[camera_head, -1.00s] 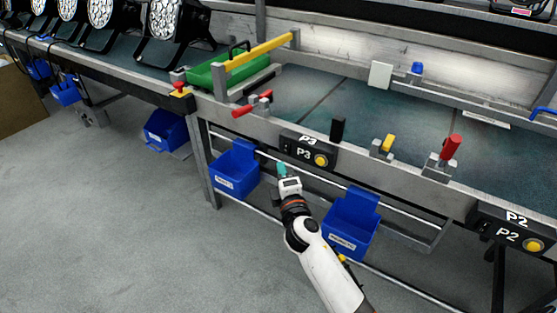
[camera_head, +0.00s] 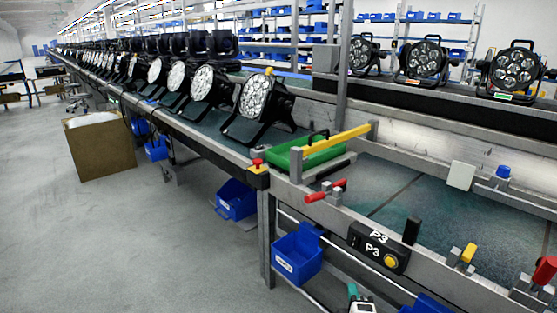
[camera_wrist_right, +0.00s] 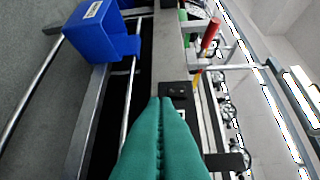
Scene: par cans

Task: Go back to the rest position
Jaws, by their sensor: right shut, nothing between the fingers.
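My right gripper (camera_head: 356,295) shows at the bottom edge of the head view, in front of the workbench. Only its tip and a bit of the white wrist are in the picture. In the right wrist view its two green fingers (camera_wrist_right: 161,125) lie together, shut with nothing between them. They point at the bench's front rail and the P3 button box (camera_head: 378,248). My left gripper is in neither view.
A blue bin (camera_head: 297,256) hangs below the bench front, and another blue bin (camera_head: 425,304) is partly cut off. Par cans (camera_head: 258,103) line the bench. A cardboard box (camera_head: 100,147) stands on the floor.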

